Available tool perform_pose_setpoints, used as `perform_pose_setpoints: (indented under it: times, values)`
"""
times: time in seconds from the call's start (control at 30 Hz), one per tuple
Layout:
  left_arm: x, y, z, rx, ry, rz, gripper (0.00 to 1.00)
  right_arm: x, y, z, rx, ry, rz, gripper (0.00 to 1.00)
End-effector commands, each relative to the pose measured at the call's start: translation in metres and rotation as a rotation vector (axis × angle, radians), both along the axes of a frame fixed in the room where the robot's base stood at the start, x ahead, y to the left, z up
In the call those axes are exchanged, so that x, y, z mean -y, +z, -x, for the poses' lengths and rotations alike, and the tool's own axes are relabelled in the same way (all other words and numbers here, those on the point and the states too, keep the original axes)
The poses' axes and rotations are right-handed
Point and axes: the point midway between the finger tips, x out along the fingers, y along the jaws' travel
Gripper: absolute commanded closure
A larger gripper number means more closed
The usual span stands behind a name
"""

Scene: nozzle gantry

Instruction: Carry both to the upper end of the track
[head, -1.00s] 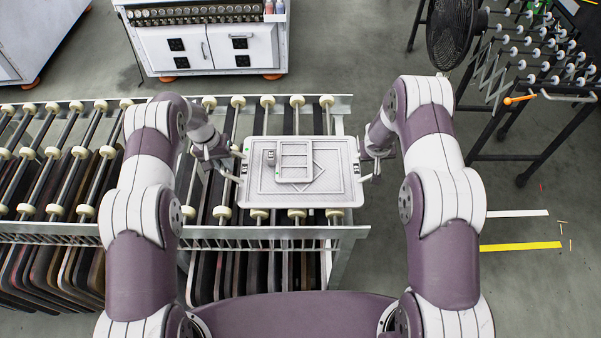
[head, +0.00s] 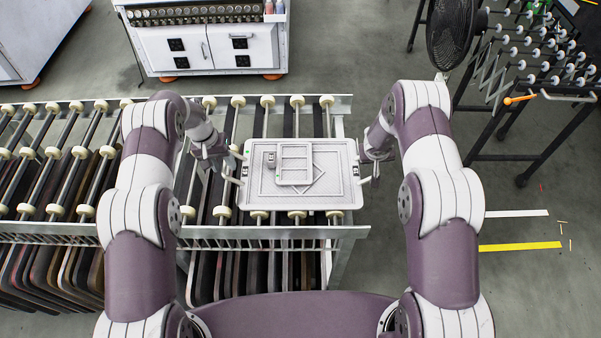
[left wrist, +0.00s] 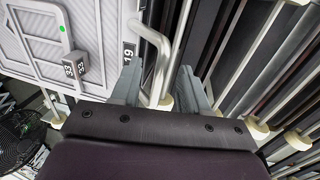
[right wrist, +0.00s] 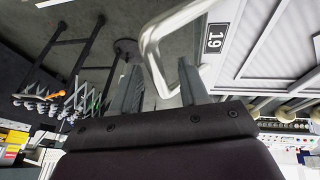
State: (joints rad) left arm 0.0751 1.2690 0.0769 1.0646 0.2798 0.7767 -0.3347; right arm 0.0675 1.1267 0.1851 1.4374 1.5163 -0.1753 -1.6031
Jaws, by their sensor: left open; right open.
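A pale grey tray (head: 330,198) lies across the rollers of the roller track (head: 240,112), with a bar handle at each end. A light frame (head: 295,149) and a small grey block (head: 270,160) sit on it. The left wrist view shows the block (left wrist: 74,66) marked 33 and the tray marked 19. My left gripper (head: 215,160) is open at the left handle (left wrist: 160,48), which shows between its fingers (left wrist: 160,85). My right gripper (head: 376,168) is open at the right handle (right wrist: 152,48), which shows between its fingers (right wrist: 162,85). Contact cannot be told.
The track runs off to the left, with dark panels (head: 60,275) stored below it. A white cabinet (head: 205,50) stands behind. A fan (head: 452,32) and a wheeled rack (head: 530,60) stand at the back right.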

Motion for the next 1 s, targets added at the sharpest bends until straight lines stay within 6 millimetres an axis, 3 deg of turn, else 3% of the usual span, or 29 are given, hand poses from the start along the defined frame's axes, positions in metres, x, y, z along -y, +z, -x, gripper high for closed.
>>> perform_pose_setpoints:
  times: [0.2,0.4,0.57,0.83,1.0]
  values:
    - [-0.012,0.058,-0.001,0.003,0.001,-0.001,0.55,0.000,0.000,0.000,0.000,0.000,0.000,0.56]
    - [-0.019,0.093,-0.001,0.001,0.000,0.000,0.55,0.000,0.000,0.000,0.000,0.000,0.000,0.56]
    - [-0.020,0.100,-0.001,-0.001,0.000,0.000,0.55,-0.002,0.012,0.003,0.002,0.001,0.000,0.56]
    - [-0.020,0.100,-0.001,0.000,0.000,0.000,0.55,-0.016,0.075,0.029,0.004,0.000,0.001,0.56]
    - [-0.020,0.100,-0.001,0.000,0.000,0.000,0.55,-0.022,0.102,0.041,0.003,0.000,0.001,0.56]
